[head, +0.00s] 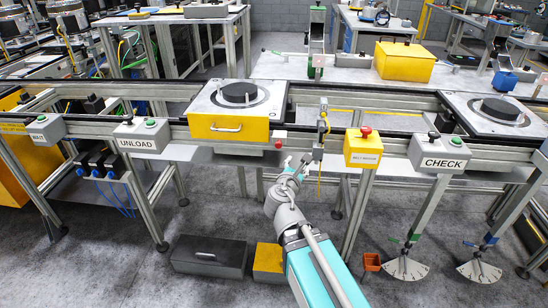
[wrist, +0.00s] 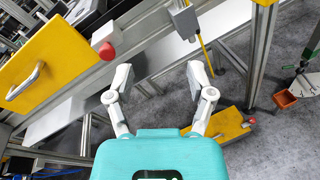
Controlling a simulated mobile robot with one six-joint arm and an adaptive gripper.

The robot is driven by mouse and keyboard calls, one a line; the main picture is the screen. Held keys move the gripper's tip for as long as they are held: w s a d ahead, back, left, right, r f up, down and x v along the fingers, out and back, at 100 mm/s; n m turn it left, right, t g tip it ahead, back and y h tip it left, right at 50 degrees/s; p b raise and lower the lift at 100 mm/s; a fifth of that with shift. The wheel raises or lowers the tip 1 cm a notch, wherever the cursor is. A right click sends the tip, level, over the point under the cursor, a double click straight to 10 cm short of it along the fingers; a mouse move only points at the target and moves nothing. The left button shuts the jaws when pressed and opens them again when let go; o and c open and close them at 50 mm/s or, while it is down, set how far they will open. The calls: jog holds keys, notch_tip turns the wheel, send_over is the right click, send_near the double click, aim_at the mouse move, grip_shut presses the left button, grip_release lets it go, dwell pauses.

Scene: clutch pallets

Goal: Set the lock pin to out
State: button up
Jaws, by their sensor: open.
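A red knob (head: 278,143) sits on the front rail of the conveyor, just right of the yellow-fronted pallet (head: 229,128); it looks like the lock pin. In the wrist view the red knob (wrist: 106,51) is at the upper left, beside a pale cylindrical part. My gripper (head: 298,160) is in front of the rail, a little right of and below the knob. In the wrist view my gripper (wrist: 162,78) has its fingers spread with nothing between them, and the knob lies beyond and left of the left finger, apart from it.
A grey sensor bracket (wrist: 184,18) with a yellow cable hangs right of the knob. A yellow box with a red button (head: 363,148) and the CHECK box (head: 437,152) stand further right. The UNLOAD box (head: 141,137) is left. Crates (head: 209,256) lie on the floor below.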

aim_at(278, 146)
jog(key=a+f+n+t+y+b, duration=0.1)
jog(key=a+n+t+y+b, duration=0.1)
jog(key=a+n, duration=0.5)
jog(key=shift+s+y, duration=0.45)
jog(key=shift+y, duration=0.25)
jog(key=shift+w+f, duration=0.1)
jog(key=shift+w, duration=0.05)
jog(key=w, duration=1.3)
jog(key=shift+w+d, duration=0.1)
jog(key=shift+d, duration=0.15)
grip_shut()
